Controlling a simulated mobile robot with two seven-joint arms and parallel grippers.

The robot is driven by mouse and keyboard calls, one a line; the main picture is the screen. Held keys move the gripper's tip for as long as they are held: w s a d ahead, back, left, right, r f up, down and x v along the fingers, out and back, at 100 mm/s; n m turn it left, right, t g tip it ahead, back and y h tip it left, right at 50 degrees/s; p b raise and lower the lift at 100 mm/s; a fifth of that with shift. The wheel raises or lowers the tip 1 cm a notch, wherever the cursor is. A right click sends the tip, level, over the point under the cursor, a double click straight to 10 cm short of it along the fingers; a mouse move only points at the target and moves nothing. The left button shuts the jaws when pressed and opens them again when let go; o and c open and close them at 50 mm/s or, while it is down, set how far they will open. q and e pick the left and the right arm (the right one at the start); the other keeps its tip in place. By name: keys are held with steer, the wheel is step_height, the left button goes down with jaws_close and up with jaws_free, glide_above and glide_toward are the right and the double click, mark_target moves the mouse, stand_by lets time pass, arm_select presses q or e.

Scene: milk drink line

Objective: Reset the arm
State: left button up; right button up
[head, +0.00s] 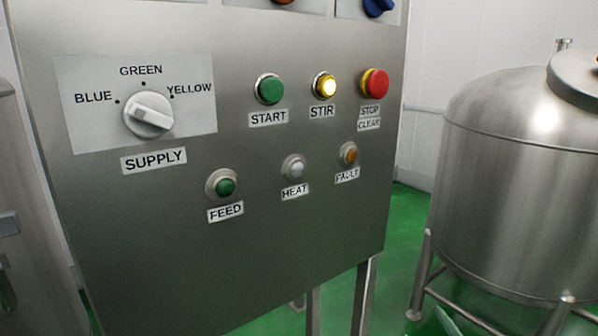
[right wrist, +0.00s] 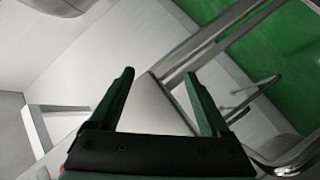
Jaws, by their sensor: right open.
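My right gripper (right wrist: 160,92) shows in the right wrist view with its two dark green fingers spread apart and nothing between them. It is away from the control panel, which is not recognisable in that view. In the head view the grey control panel (head: 290,240) fills the left and middle. It carries a supply knob (head: 149,114), a green START button (head: 269,89), a lit yellow STIR button (head: 324,86) and a red STOP CLEAR button (head: 375,82). My left gripper is out of view.
Below are the FEED lamp (head: 225,186), HEAT lamp (head: 293,168) and FAULT lamp (head: 348,154). A steel tank (head: 520,170) on legs stands at the right over a green floor (head: 405,240). Metal tubes (right wrist: 215,45) lie beyond the right fingers in the wrist view.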

steer(key=s+f+m+g+y, duration=0.2)
steer(key=s+f+m+g, duration=0.75)
steer(key=s+f, duration=1.25)
steer(key=w+a+f+n+t+y+p, duration=0.1)
steer(key=w+a+f+n+t+p, duration=0.1)
steer(key=f, duration=0.4)
steer(key=shift+w+a+f+n+t+y+p, duration=0.35)
steer(key=shift+w+a+t+p, duration=0.2)
steer(key=shift+w+a+t, duration=0.45)
steer(key=shift+s+a, duration=0.15)
steer(key=shift+s, duration=0.05)
